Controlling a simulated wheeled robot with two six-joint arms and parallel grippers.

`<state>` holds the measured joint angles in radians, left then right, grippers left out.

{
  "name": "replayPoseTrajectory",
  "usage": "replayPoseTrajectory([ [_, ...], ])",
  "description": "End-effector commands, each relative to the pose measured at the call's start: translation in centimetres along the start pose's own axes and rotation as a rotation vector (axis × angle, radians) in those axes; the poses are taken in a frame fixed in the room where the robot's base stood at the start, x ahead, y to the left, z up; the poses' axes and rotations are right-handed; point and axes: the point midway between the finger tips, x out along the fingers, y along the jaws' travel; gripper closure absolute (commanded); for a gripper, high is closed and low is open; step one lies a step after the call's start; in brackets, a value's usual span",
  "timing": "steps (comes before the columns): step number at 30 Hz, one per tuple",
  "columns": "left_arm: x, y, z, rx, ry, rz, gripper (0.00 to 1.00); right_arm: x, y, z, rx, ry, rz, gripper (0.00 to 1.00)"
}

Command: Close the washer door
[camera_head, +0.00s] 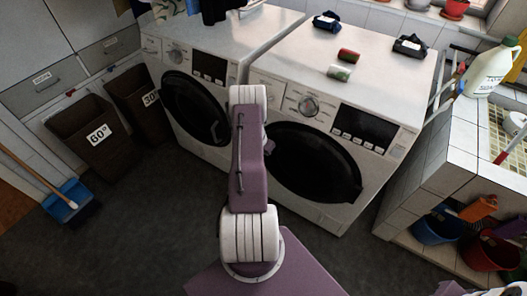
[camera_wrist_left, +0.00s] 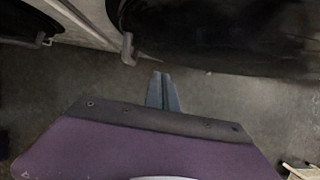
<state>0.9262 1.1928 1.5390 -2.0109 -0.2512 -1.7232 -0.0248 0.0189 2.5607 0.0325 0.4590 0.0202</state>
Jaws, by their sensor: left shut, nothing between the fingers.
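Two white front-loading washers stand side by side in the head view: the left washer (camera_head: 212,38) and the right washer (camera_head: 375,135). The left washer's round dark door (camera_head: 190,108) and the right washer's round dark door (camera_head: 318,165) face me; I cannot tell whether either is fully shut. My left arm rises in front of them and hides the right door's left edge. My left gripper (camera_wrist_left: 162,92) is shut and empty in the left wrist view, below and apart from a dark door (camera_wrist_left: 225,35) with a small grey latch-like part (camera_wrist_left: 128,50).
Two brown laundry bins (camera_head: 95,135) stand at left, with a blue dustpan (camera_head: 68,205) on the floor. A tiled counter (camera_head: 450,150) with a white jug (camera_head: 490,72) and coloured buckets (camera_head: 438,228) is at right. Dark floor in front is clear.

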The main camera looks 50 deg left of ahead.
Motion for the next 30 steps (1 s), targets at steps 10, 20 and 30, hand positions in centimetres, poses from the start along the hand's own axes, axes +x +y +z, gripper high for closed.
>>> replayPoseTrajectory([
  [10,-7.0,0.0,0.0,-0.001,-0.002,0.004,1.0,-0.9,0.0,-0.1,0.0,0.001,0.0,0.75],
  [20,-9.3,-0.1,-0.2,-0.001,0.001,0.002,1.0,-1.3,0.0,-0.2,0.0,0.001,0.0,0.75],
  [30,-9.1,-0.5,0.1,0.011,0.001,-0.003,1.0,-1.3,0.0,-0.2,0.0,0.001,0.0,0.75],
])
